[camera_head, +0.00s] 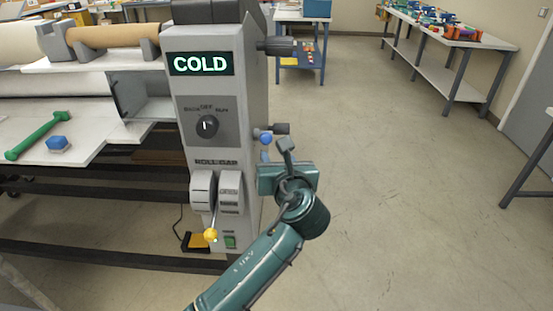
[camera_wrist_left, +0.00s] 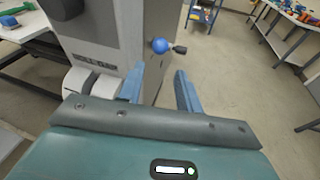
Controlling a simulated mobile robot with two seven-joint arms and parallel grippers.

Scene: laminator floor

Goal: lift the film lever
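The grey laminator (camera_head: 215,125) has a "COLD" display, a dial and a "ROLL GAP" panel. A lever with a blue ball knob (camera_head: 266,138) sticks out of its right side; no label on it is readable. The knob also shows in the left wrist view (camera_wrist_left: 160,45). A lever with a yellow ball knob (camera_head: 210,235) hangs low on the front. My left gripper (camera_head: 276,151) is just below the blue knob in the head view. In the wrist view its blue fingers (camera_wrist_left: 160,72) are apart and empty, with the knob beyond their tips. My right gripper is not in view.
A green tool (camera_head: 35,135) and a blue block (camera_head: 58,144) lie on the white shelf at left. A dark cylinder (camera_head: 277,46) juts from the machine's upper right side. The floor to the right is clear, up to tables (camera_head: 450,40) behind.

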